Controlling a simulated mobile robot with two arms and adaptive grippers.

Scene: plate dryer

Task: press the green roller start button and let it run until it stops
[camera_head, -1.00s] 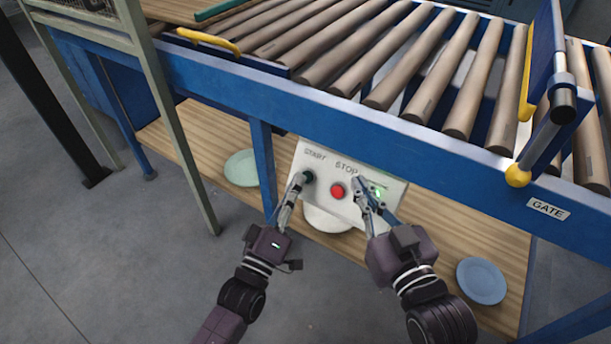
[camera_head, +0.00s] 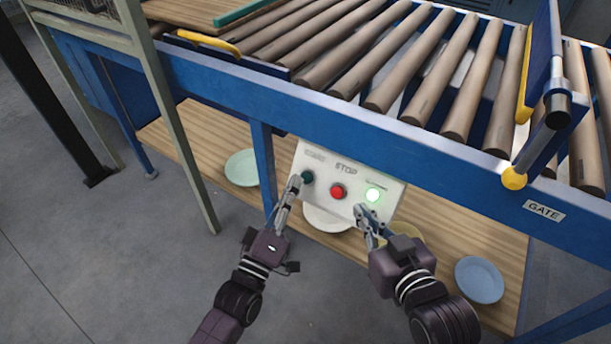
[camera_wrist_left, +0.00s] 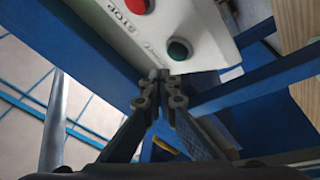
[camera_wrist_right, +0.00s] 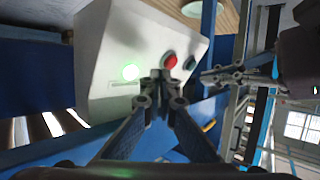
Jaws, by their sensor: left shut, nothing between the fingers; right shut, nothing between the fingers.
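The white control box (camera_head: 352,202) hangs under the conveyor's blue rail, with START and STOP labels. The dark green start button (camera_head: 307,176) is at its left; it also shows in the left wrist view (camera_wrist_left: 178,50). The red stop button (camera_head: 338,191) is in the middle. A green lamp (camera_head: 373,195) at the right glows brightly; it also shines in the right wrist view (camera_wrist_right: 131,72). My left gripper (camera_head: 296,182) is shut, its tips beside the start button; I cannot tell if they touch. My right gripper (camera_head: 360,211) is shut and empty, just below the lamp.
The roller conveyor (camera_head: 365,60) lies above, with a blue gate (camera_head: 540,70) at the right. A wooden lower shelf (camera_head: 455,245) holds a pale green plate (camera_head: 242,168), a blue plate (camera_head: 479,280), a white plate (camera_head: 326,219) and a partly hidden yellowish one (camera_head: 405,230).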

